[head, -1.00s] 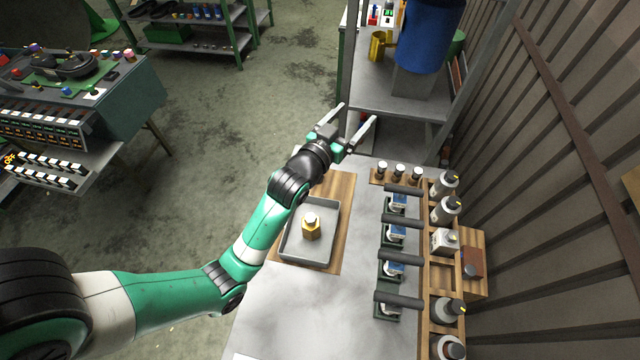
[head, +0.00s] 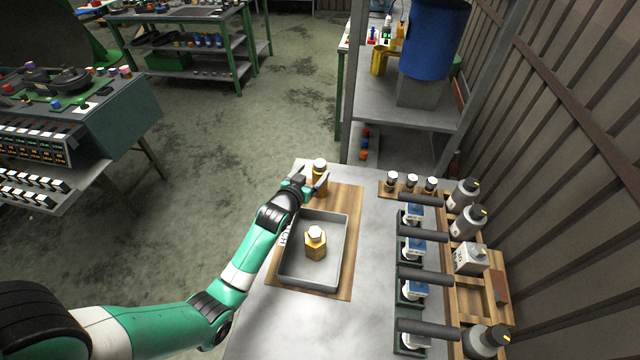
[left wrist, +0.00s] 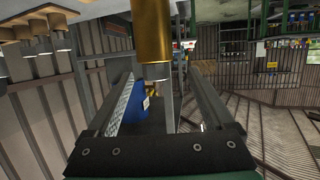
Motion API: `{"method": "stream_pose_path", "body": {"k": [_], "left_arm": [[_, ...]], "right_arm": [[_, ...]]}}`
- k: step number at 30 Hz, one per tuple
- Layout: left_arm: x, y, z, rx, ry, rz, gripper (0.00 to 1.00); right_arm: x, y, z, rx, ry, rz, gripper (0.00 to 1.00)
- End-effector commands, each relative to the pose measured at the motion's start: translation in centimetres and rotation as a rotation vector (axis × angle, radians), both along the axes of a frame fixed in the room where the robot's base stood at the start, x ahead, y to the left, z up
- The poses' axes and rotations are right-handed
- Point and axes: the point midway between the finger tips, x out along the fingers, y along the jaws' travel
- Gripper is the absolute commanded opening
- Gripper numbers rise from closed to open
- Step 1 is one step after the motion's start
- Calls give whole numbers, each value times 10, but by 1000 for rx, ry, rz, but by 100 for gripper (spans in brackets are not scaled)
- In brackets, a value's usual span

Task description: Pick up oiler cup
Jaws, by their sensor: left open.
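A brass-coloured cylinder with a pale cap (head: 320,177), which looks like the oiler cup, stands at the far end of the wooden board. My left gripper (head: 311,182) is open at it, with fingers apart on either side in the head view. In the left wrist view the brass cylinder (left wrist: 152,30) shows large between and beyond the open fingers (left wrist: 160,82); I cannot tell if either touches it. A second brass piece, hexagonal with a white cap (head: 316,243), stands in the grey tray (head: 284,268). My right gripper is not in view.
The tray lies on the wooden board (head: 352,222). To the right are several black-handled devices (head: 418,245), small capped bottles (head: 411,182) and a wooden rack (head: 497,258) of grey bottles. A blue drum (head: 432,40) stands beyond. Bare tabletop lies between board and devices.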

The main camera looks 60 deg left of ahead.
Motion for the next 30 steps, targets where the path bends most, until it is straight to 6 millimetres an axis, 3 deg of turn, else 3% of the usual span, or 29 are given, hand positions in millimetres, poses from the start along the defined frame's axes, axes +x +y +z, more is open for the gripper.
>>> {"method": "stream_pose_path", "body": {"k": [4, 12, 20, 30], "left_arm": [[7, 4, -4, 1, 1, 0, 86], [39, 25, -18, 0, 0, 0, 86], [41, 27, -16, 0, 0, 0, 85], [41, 27, -16, 0, 0, 0, 23]], "right_arm": [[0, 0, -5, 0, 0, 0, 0], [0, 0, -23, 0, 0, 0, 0], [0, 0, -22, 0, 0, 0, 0], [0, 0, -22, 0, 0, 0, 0]]}}
